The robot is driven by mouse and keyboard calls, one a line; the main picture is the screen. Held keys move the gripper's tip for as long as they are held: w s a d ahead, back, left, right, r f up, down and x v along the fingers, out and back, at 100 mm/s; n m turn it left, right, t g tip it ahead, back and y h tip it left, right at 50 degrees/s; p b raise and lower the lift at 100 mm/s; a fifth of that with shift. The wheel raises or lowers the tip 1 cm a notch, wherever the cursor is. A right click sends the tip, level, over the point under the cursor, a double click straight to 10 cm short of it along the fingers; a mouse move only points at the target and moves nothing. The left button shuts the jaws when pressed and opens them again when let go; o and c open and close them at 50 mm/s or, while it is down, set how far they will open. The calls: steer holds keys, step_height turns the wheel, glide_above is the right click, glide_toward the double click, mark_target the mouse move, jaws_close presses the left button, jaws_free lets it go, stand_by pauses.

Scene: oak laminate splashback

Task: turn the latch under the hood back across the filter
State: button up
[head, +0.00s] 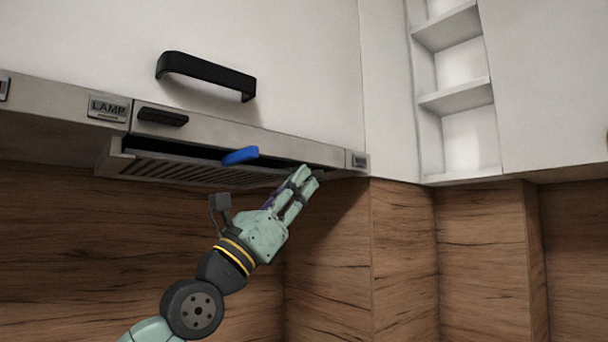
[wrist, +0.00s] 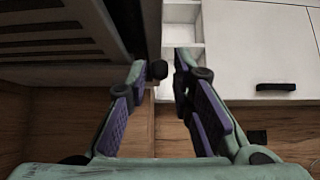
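The blue latch (head: 240,156) sits under the hood's front edge in the head view, at the front of the slatted filter (head: 175,172). A dark gap shows between the filter and the hood's front rim. The filter's slats also show at the upper left of the wrist view (wrist: 45,45). My gripper (head: 309,176) is beneath the hood's right end, right of the latch and apart from it. In the wrist view its two fingers (wrist: 160,80) are parted, with no held object visible. The latch cannot be made out in the wrist view.
The hood (head: 230,133) has a LAMP label and a dark switch (head: 162,117). A white cabinet door with a black handle (head: 206,75) is above. Open shelves (head: 452,100) stand at the right. The wooden splashback (head: 400,260) lies behind, with free room below the hood.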

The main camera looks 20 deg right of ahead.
steer(key=shift+a, duration=0.15)
steer(key=shift+c, duration=0.2)
jaws_close()
steer(key=y, duration=0.1)
steer(key=r+g+y, duration=0.1)
steer(key=shift+a+r+y, duration=0.2)
steer(key=shift+r+y, duration=0.1)
steer(key=shift+y, duration=0.1)
